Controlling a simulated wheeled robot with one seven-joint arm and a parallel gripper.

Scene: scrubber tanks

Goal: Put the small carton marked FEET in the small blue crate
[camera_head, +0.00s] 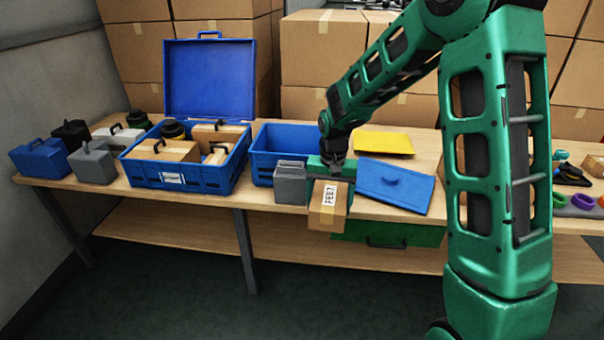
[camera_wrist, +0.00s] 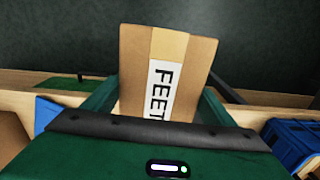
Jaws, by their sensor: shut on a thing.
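The small brown carton marked FEET (camera_head: 328,206) is between the jaws of my gripper (camera_head: 331,180), in front of the table's front edge. In the wrist view the carton (camera_wrist: 166,75) stands between both fingers with its FEET label facing the camera. My gripper (camera_wrist: 160,110) is shut on it. The small blue crate (camera_head: 283,140) stands on the table behind and to the left of my gripper. Its inside shows in part; its front right side is hidden by a grey box and my arm.
A grey box (camera_head: 290,183) stands between the crate and the table's front edge. A larger open blue case (camera_head: 180,178) with boxes is at left. A blue lid (camera_head: 394,186) and a yellow panel (camera_head: 384,144) lie at right. A green case (camera_head: 388,234) is below the tabletop.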

